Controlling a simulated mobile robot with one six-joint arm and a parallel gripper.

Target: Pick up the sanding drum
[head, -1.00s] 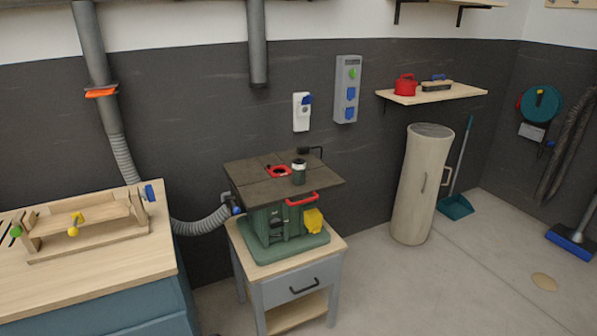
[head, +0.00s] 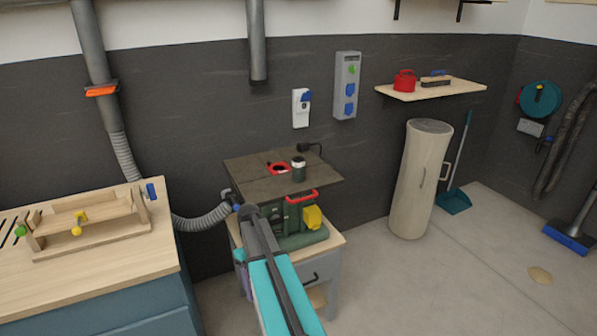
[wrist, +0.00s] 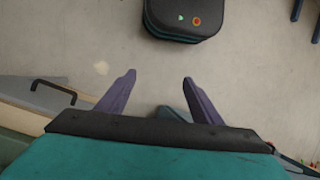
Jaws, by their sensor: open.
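The sanding drum appears to be the small dark green cylinder with a pale top (head: 298,169). It stands upright on the dark square top (head: 325,181) of the green machine, right of a red ring (head: 279,169). My gripper (wrist: 159,76) is open and empty in the wrist view, its two purple fingers spread over bare floor. In the head view my arm reaches up in front of the machine, below and left of the drum, and mostly hides the gripper. The drum is not in the wrist view.
The machine stands on a grey cabinet with a wooden top (head: 331,240). A grey hose (head: 200,220) joins it at the left. A workbench (head: 110,245) with a wooden jig is at the left. The floor at right is mostly clear.

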